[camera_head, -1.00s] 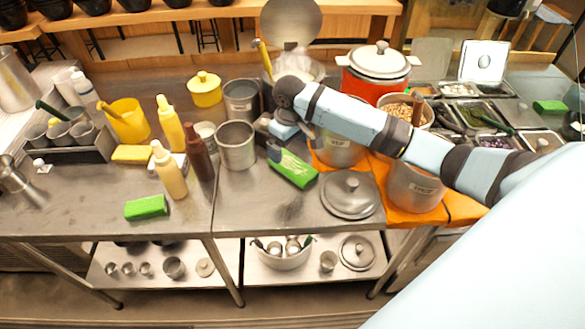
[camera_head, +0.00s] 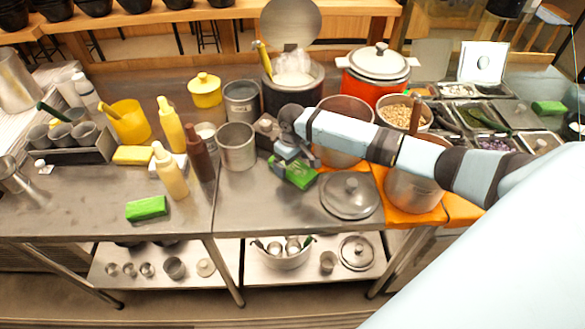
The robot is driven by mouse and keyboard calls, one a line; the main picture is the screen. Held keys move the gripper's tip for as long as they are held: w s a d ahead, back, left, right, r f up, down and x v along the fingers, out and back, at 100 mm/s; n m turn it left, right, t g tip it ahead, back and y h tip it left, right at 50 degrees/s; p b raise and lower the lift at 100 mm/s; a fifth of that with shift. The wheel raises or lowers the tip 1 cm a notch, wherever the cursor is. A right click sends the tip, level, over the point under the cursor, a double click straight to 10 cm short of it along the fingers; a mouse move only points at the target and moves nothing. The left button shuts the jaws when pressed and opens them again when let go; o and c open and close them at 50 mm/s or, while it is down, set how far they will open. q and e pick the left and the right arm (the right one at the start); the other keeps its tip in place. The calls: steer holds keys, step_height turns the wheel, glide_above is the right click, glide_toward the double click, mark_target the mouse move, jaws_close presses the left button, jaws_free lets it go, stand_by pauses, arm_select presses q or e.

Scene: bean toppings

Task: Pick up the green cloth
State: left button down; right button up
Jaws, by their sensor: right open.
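A green cloth (camera_head: 300,178), a folded block shape, lies on the steel table in the middle, left of a round metal lid. My right gripper (camera_head: 290,163) is open just above this cloth, pointing down. Its fingers cover the cloth's far left part, and I cannot tell if they touch it. A second green cloth (camera_head: 147,208) lies near the front edge at left. A third green block (camera_head: 548,107) lies at the far right. My left gripper is not in view.
A steel pot (camera_head: 237,146) stands just left of the gripper. The metal lid (camera_head: 350,195) lies to the right, with pots on an orange mat (camera_head: 391,203) beyond it. Sauce bottles (camera_head: 170,171) stand at left. The table front between the left cloth and the lid is clear.

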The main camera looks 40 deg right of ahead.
steer(key=shift+f, duration=1.25)
steer(key=c, duration=0.9)
steer(key=shift+c, duration=0.2)
steer(key=shift+r, duration=0.15)
